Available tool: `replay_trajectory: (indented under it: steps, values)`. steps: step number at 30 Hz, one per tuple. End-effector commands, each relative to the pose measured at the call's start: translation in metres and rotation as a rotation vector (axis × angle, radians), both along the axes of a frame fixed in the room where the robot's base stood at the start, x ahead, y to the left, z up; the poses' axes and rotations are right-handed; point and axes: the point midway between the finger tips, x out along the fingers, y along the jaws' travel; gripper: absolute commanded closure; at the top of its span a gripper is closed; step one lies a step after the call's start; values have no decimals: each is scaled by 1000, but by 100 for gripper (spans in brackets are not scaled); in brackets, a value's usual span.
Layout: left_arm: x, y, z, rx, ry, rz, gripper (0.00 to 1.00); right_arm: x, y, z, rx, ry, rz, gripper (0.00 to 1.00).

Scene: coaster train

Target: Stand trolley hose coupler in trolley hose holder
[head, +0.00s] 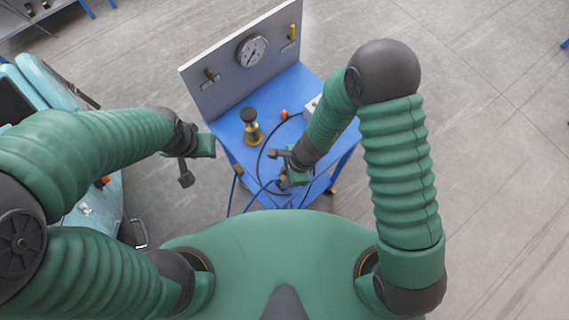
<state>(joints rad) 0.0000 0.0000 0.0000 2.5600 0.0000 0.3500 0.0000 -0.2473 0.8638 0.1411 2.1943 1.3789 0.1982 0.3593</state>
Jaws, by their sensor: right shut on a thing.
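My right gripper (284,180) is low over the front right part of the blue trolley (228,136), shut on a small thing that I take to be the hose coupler. My gripper mostly hides it. A thin black hose (261,160) curves across the trolley top toward this gripper. An upright brass piece with a black top (252,132) stands on the trolley, left of that gripper and apart from it; it may be the hose holder, but I cannot tell. My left gripper (197,164) hangs left of the trolley, touching nothing I can make out; its jaw opening is unclear.
A grey back panel (232,85) carries a round gauge (252,50) and brass fittings. A small orange part (284,114) and a pale box (312,106), partly behind my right arm, are on the trolley. A light-blue machine (45,85) stands left. The floor at right is clear.

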Motion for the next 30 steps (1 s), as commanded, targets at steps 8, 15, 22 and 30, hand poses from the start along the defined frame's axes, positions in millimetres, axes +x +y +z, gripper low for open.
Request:
replay_trajectory:
  steps: [8,15,22,30]
  values:
    - [0,0,0,0,0,0,66,0,0,0,0,0,0,52]
    - [0,0,0,0,0,0,66,0,0,0,0,0,0,52]
    - [0,0,16,0,0,0,66,2,-8,32,0,-4,2,52]
    - [0,0,38,0,0,0,66,7,-30,107,0,-6,2,52]
